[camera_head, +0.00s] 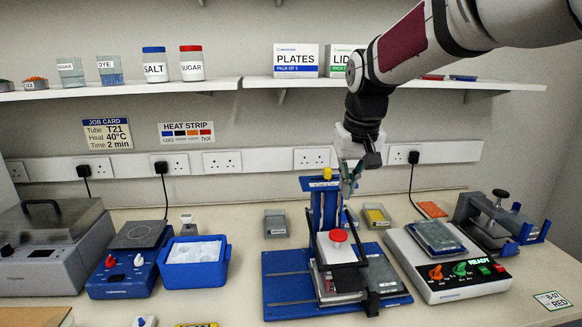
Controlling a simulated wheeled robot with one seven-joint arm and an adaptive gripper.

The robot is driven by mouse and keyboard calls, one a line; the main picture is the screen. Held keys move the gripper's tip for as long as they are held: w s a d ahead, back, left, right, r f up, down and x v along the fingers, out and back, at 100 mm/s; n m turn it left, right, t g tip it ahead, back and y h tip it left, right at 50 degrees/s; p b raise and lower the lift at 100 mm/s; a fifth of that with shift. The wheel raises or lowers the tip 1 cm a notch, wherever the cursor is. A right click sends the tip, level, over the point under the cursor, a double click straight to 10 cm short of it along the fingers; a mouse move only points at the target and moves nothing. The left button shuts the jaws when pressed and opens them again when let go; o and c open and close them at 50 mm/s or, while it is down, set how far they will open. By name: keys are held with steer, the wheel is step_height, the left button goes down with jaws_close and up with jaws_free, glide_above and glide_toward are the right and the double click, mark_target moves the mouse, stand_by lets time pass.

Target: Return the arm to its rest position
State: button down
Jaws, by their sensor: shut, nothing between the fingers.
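My arm reaches in from the upper right and bends down at the wrist. My gripper (350,183) points down above the bench, shut and empty, at the upper part of a blue stand (320,184) that has a black frame and a red round cap (338,235). The fingertips overlap the stand's right edge in the picture; I cannot tell whether they touch it. The stand's blue base (285,284) lies flat on the bench.
At right are a white device (455,283) with a READY display and a clamp-like press (497,215). At left are a blue hotplate (130,268), a blue tub (196,275) and a grey lidded machine (50,250). A shelf (420,84) with boxes and jars passes behind my arm.

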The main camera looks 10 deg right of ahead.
steer(key=s+f+t, duration=0.1)
steer(key=s, duration=2.8)
steer(key=shift+s+f+t, duration=0.2)
steer(key=shift+f+t, duration=0.1)
steer(key=shift+t, duration=0.1)
